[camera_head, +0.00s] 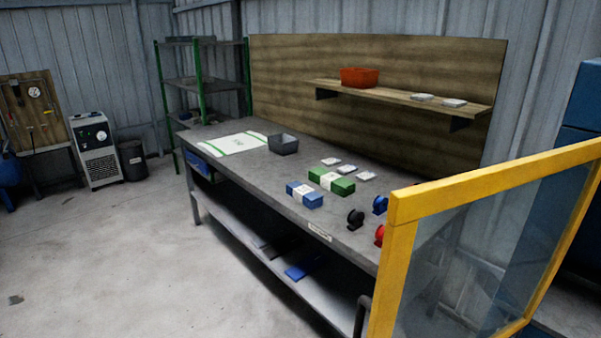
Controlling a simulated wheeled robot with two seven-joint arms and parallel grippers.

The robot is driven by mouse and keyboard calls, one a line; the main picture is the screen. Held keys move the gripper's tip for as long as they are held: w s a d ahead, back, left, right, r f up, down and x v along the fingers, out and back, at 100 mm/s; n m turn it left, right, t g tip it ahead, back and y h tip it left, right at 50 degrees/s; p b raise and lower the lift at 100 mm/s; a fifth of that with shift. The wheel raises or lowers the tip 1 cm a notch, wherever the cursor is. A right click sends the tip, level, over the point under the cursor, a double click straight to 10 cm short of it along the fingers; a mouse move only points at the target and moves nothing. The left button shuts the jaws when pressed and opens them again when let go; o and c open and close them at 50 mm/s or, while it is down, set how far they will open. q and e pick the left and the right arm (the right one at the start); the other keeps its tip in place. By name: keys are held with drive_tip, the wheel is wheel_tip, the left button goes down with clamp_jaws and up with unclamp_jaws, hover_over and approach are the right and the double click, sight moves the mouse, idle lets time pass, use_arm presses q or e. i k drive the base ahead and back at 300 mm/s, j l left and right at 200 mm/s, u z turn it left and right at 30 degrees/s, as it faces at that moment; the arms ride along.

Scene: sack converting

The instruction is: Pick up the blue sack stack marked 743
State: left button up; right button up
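A blue sack stack (305,195) with a pale band around it lies on the grey workbench (225,173), near its front edge. The marking on the band is too small to read. A green sack stack (332,181) with a similar pale band lies just behind it and to the right. Neither of my grippers is in view.
A grey bin (283,144) and a white-green sheet (235,143) lie left on the bench. Black (356,218) and red (379,235) round items sit right of the blue stack. A yellow-framed clear panel (402,262) stands at the right front. Open floor (120,250) lies left.

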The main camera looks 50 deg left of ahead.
sight(307, 197)
drive_tip(key=i+j, duration=0.1)
drive_tip(key=j, duration=0.3)
drive_tip(key=j+u, duration=0.1)
drive_tip(key=j, duration=0.3)
drive_tip(key=i+j, duration=0.15)
drive_tip(key=j, duration=0.25)
drive_tip(key=i+j+u, duration=0.1)
drive_tip(key=j, duration=0.3)
drive_tip(key=i+j, duration=0.15)
drive_tip(key=j, duration=0.25)
drive_tip(key=i+j+u, duration=0.1)
drive_tip(key=j, duration=0.3)
drive_tip(key=i+j, duration=0.1)
drive_tip(key=j, duration=0.3)
drive_tip(key=i+j+u, duration=0.1)
drive_tip(key=j, duration=0.3)
drive_tip(key=i+j+z, duration=0.15)
drive_tip(key=j+z, duration=0.15)
drive_tip(key=z, duration=0.15)
drive_tip(key=i+j+z, duration=0.1)
drive_tip(key=j+z, duration=0.2)
drive_tip(key=z, duration=0.15)
